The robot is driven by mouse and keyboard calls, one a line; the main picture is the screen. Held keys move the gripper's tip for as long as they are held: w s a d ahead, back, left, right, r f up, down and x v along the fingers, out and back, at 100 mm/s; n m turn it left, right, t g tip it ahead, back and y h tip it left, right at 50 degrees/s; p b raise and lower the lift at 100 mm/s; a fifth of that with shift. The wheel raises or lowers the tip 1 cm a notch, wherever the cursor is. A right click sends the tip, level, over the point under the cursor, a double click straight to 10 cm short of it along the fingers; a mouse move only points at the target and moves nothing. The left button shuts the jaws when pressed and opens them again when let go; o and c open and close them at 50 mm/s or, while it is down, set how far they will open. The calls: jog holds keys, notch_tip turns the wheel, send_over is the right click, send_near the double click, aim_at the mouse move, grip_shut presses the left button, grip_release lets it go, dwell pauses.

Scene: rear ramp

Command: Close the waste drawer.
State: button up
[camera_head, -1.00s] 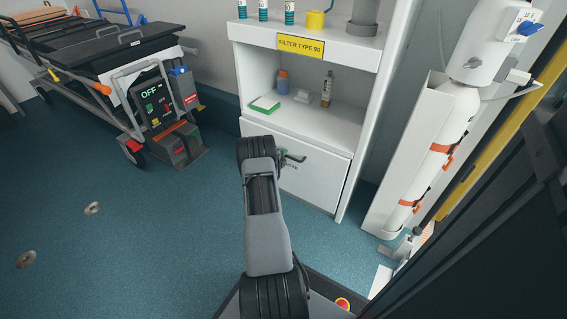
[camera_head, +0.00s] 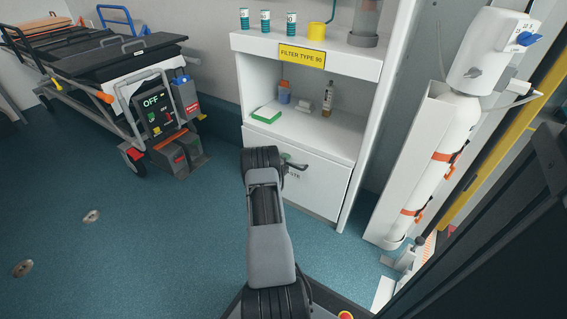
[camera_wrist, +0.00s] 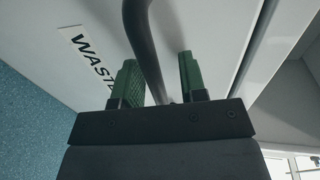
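The waste drawer (camera_head: 315,190) is the white lower front of the cabinet, below the open shelf. Its front looks close to the cabinet face; I cannot tell whether a small gap remains. My gripper (camera_head: 294,166) is at the upper part of the drawer front, partly hidden by my arm. In the wrist view, the green fingers of my gripper (camera_wrist: 160,82) stand apart on either side of the dark bar handle (camera_wrist: 145,45), with a visible gap on the right. The black WASTE label (camera_wrist: 93,62) shows on the white front, partly covered by the left finger.
The cabinet (camera_head: 362,130) holds a green box, bottles and a yellow FILTER TYPE 90 sign. A white cylinder (camera_head: 455,140) with orange straps stands at right. A stretcher (camera_head: 110,60) is at the far left.

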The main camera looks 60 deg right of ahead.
jog(key=shift+a, duration=0.1)
jog(key=p+v, duration=0.5)
jog(key=v, duration=0.8)
jog(key=shift+a, duration=0.3)
